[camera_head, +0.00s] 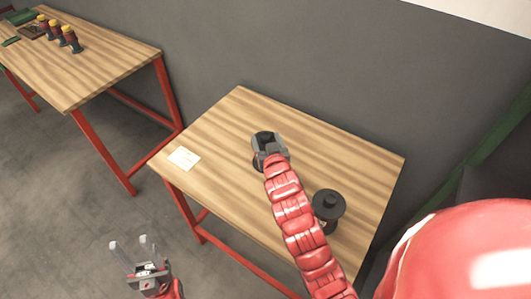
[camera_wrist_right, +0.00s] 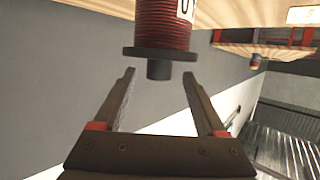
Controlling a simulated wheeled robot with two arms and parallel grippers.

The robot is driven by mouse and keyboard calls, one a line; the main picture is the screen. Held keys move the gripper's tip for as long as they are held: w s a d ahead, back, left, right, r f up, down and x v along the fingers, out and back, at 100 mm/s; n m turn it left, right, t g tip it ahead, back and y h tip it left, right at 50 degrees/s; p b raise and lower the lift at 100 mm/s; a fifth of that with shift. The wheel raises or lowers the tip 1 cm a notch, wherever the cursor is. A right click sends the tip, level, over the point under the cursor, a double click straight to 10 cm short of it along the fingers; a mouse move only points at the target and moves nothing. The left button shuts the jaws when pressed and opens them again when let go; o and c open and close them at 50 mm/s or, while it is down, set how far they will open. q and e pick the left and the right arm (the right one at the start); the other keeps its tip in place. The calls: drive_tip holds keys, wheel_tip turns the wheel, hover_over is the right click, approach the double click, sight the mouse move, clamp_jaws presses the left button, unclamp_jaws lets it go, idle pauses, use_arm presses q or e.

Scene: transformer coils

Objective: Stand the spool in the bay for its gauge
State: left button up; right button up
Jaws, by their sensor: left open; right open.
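A spool (camera_head: 260,137), mostly hidden by my right gripper (camera_head: 269,150), stands on the near wooden table in the head view. In the right wrist view the spool (camera_wrist_right: 163,25) is wound with dark red wire and has a black flange, a short black hub and a partly cropped white label. My right gripper (camera_wrist_right: 165,98) is open, its fingertips spread on either side of the hub, not closed on it. A second black-flanged spool (camera_head: 329,202) stands to the right on the same table. My left gripper (camera_head: 133,245) is open and empty over the floor.
The near table (camera_head: 225,115) carries a white card (camera_head: 184,158) at its left; much of its top is bare. A second table (camera_head: 110,60) at upper left holds several yellow-topped coils (camera_head: 70,39), a brown tray (camera_head: 32,33) and green items. A grey wall stands behind.

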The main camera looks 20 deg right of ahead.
sight(264, 133)
drive_tip(key=shift+w+d+f+p, duration=0.15)
drive_tip(key=shift+w+p, duration=0.15)
drive_tip(key=shift+w, duration=0.2)
drive_tip(key=p+x, duration=0.1)
drive_tip(key=x, duration=0.2)
drive_tip(key=shift+w+p, duration=0.35)
drive_tip(key=shift+w, duration=0.1)
drive_tip(key=shift+w+f, duration=0.2)
drive_tip(key=shift+f, duration=0.05)
drive_tip(key=c, duration=1.1)
clamp_jaws()
drive_tip(key=shift+s+f, duration=0.1)
drive_tip(key=shift+f, duration=0.1)
